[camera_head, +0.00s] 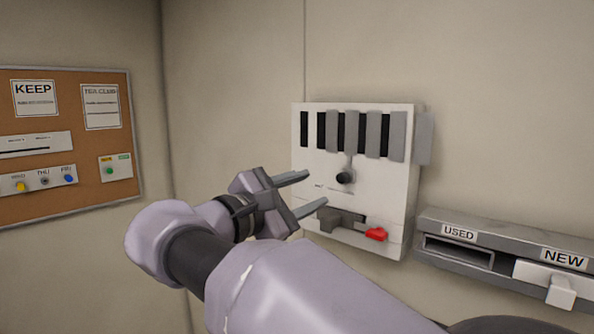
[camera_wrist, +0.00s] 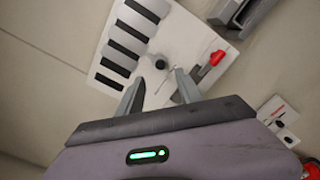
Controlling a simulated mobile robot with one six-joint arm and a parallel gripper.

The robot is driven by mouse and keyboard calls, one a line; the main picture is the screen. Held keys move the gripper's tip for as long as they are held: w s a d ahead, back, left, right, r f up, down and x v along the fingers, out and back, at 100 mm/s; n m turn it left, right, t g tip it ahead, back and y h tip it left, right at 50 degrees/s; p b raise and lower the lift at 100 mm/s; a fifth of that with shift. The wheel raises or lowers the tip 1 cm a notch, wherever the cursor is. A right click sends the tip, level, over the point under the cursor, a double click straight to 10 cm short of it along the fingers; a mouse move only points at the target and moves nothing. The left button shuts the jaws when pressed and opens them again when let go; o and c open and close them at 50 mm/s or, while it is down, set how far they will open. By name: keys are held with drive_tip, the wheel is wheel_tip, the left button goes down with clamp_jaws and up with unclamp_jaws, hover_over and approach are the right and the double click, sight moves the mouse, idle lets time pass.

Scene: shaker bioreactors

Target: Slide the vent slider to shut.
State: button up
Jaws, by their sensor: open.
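The vent is a white panel (camera_head: 312,165) on the wall with a row of dark slots beside grey slats (camera_head: 371,133). The dark slots show uncovered, and one slat sticks out past the panel's right edge. A black knob (camera_head: 345,178) on a short grey stem sits below the slats; it also shows in the wrist view (camera_wrist: 160,63). My gripper (camera_head: 317,188) is open and empty, left of the knob in the head view. In the wrist view its fingers (camera_wrist: 160,78) point at the panel, with the knob beyond and between the tips, apparently untouched.
Below the knob, a grey block (camera_head: 328,219) and a red tab (camera_head: 376,234) stick out. A grey unit marked USED and NEW (camera_head: 505,229) is at right. A cork board (camera_head: 84,203) hangs at left. Another small panel (camera_wrist: 278,113) shows in the wrist view.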

sight(341, 178)
drive_tip(key=p+x, duration=0.1)
drive_tip(key=x, duration=1.1)
drive_tip(key=shift+w+a+f, duration=0.1)
drive_tip(key=shift+w+f, duration=0.05)
drive_tip(key=shift+w, duration=0.05)
drive_tip(key=shift+w+d+f, duration=0.1)
drive_tip(key=shift+w+d, duration=0.1)
drive_tip(key=shift+w, duration=0.25)
drive_tip(key=shift+s, duration=0.15)
drive_tip(key=c, duration=0.3)
clamp_jaws()
